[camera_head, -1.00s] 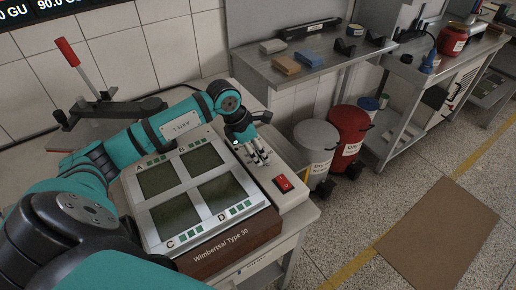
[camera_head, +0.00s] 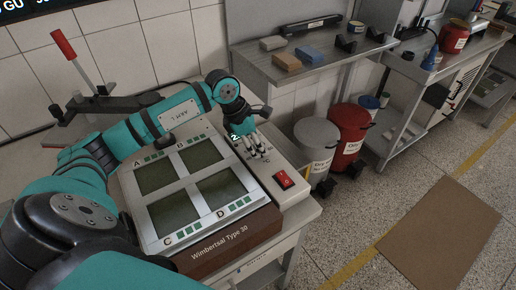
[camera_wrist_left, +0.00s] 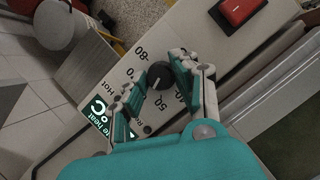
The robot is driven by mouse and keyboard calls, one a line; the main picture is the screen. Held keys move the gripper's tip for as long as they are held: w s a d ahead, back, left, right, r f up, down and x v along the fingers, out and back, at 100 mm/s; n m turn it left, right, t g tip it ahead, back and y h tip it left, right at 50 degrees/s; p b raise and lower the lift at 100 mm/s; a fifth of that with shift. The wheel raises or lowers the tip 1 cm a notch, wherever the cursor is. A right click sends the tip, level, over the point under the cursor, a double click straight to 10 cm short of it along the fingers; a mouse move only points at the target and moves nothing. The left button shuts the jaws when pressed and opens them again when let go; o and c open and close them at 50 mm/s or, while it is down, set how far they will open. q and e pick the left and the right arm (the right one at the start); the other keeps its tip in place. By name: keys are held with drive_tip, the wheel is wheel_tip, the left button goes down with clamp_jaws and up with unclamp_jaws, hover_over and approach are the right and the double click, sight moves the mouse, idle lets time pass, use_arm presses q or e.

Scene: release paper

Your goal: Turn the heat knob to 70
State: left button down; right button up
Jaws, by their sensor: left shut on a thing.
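The heat knob (camera_wrist_left: 160,76) is a dark round knob with a pale pointer line in the left wrist view. It sits on a light panel printed with numbers, among them 80 and 50, and a dark green heat label (camera_wrist_left: 100,115). My left gripper (camera_wrist_left: 158,88) has its fingers on either side of the knob and is shut on it. In the head view my left gripper (camera_head: 258,152) points down at the panel right of the machine's dark green plates and hides the knob. The pointer's exact reading is unclear. My right gripper is not in view.
A red rocker switch (camera_head: 281,179) stands on the panel close in front of the gripper. The machine (camera_head: 225,240) with its dark plates lies to the left. Grey (camera_head: 314,150) and red (camera_head: 349,138) bins stand on the floor to the right, below a shelf (camera_head: 325,62).

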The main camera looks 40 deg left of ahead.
use_arm(q)
drive_tip(key=m+b, duration=0.2)
drive_tip(key=shift+w+a+f+m+g+h, duration=0.1)
drive_tip(key=shift+w+f+m+g+h, duration=0.05)
drive_tip(key=shift+m+g+h, duration=0.2)
drive_tip(key=m+g+b, duration=0.1)
drive_tip(key=m+b, duration=0.1)
drive_tip(key=shift+m, duration=0.35)
drive_tip(key=m+g+b, duration=0.1)
drive_tip(key=m+b, duration=0.1)
drive_tip(key=m, duration=0.1)
drive_tip(key=shift+w+g+b, duration=0.15)
drive_tip(key=shift+g+b, duration=0.1)
drive_tip(key=shift+b, duration=0.05)
drive_tip(key=shift+r+m+g+b, duration=0.2)
drive_tip(key=shift+m+g+b, duration=0.5)
drive_tip(key=shift+m, duration=1.2)
drive_tip(key=c, duration=1.1)
unclamp_jaws()
drive_tip(key=shift+o, duration=0.3)
